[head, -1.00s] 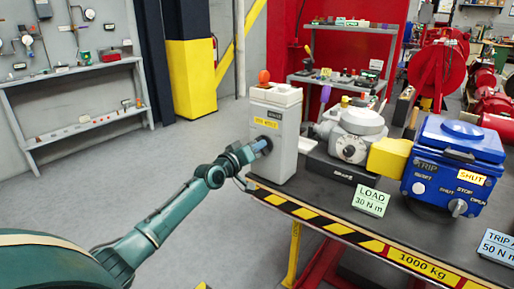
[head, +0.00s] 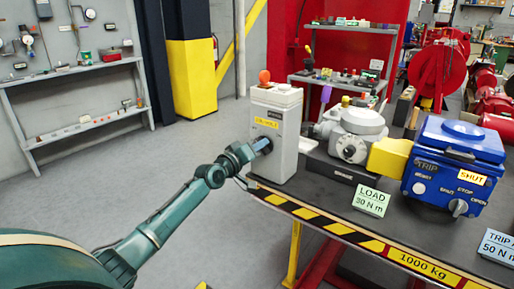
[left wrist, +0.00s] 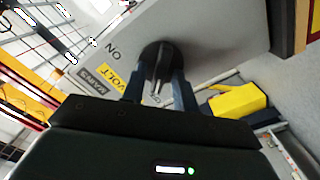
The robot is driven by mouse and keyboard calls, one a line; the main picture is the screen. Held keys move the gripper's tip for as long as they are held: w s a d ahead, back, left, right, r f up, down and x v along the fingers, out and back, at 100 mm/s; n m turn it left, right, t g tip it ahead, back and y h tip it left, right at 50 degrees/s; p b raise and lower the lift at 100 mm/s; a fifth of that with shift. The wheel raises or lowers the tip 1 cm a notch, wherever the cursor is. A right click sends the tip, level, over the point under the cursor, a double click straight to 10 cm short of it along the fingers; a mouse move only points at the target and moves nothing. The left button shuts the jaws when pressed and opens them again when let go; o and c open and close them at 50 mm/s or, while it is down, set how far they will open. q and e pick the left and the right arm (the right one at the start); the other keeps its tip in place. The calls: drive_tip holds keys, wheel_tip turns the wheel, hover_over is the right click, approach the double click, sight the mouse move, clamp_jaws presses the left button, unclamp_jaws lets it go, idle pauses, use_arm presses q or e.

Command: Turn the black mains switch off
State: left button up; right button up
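The black mains switch (left wrist: 159,66) is a round knob with a raised bar on the front of a grey cabinet (head: 286,160). In the left wrist view its bar runs up and down, lower end towards partly hidden letters; "ON" is printed to the upper left. In the head view the switch (head: 263,144) shows just beyond my left gripper (head: 257,148). In the left wrist view my left gripper (left wrist: 159,80) has its fingers spread on both sides of the bar, with gaps visible. Contact with the knob's edge cannot be told. My right gripper is not in view.
The cabinet stands on a dark bench (head: 305,206) with a striped front edge. A grey valve actuator (head: 352,143), a yellow coupling (head: 390,157) and a blue unit (head: 455,165) stand to its right. A "LOAD" card (head: 371,201) is near the edge. Floor to the left is clear.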

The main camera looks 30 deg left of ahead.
use_arm(q)
drive_tip(key=shift+o, duration=0.3)
drive_tip(key=shift+s, duration=0.15)
drive_tip(key=s+a, duration=0.1)
drive_tip(key=s, duration=1.2)
drive_tip(key=shift+p, duration=0.4)
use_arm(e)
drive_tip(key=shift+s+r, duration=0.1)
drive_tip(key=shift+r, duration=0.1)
use_arm(q)
drive_tip(key=shift+w, duration=0.1)
